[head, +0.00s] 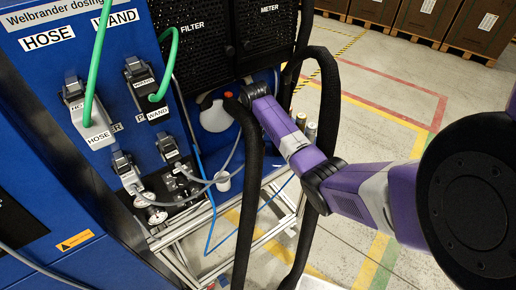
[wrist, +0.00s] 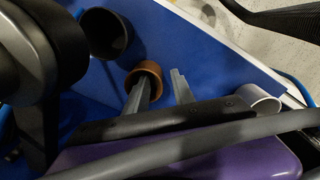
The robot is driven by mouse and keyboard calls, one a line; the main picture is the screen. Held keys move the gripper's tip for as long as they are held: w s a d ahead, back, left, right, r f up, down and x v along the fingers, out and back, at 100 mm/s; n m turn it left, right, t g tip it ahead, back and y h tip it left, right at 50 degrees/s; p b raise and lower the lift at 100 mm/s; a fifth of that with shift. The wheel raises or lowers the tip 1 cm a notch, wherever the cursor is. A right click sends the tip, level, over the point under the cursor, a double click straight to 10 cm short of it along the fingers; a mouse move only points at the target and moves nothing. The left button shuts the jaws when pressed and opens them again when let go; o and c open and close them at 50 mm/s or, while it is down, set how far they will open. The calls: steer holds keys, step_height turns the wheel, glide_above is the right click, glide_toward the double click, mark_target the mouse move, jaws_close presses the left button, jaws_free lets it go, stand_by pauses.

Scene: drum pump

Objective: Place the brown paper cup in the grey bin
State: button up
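In the wrist view the brown paper cup (wrist: 154,68) stands on a blue surface, with its round rim towards the camera. My gripper (wrist: 161,79) is open. Its left finger overlaps the cup's opening and its right finger is just right of the cup, with a gap. I cannot tell whether the left finger is inside the cup or above it. A dark grey round container (wrist: 104,34), perhaps the grey bin, is up and left of the cup. In the head view my fingertips, the brown cup and the dark container are not clearly visible, behind black hoses and my arm.
A white cup (wrist: 260,98) is at the right in the wrist view. A blue dosing cabinet (head: 75,55) fills the left.

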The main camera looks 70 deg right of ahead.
steer(key=shift+f, duration=0.9)
steer(key=shift+c, duration=0.2)
jaws_close()
steer(key=shift+r, duration=0.25)
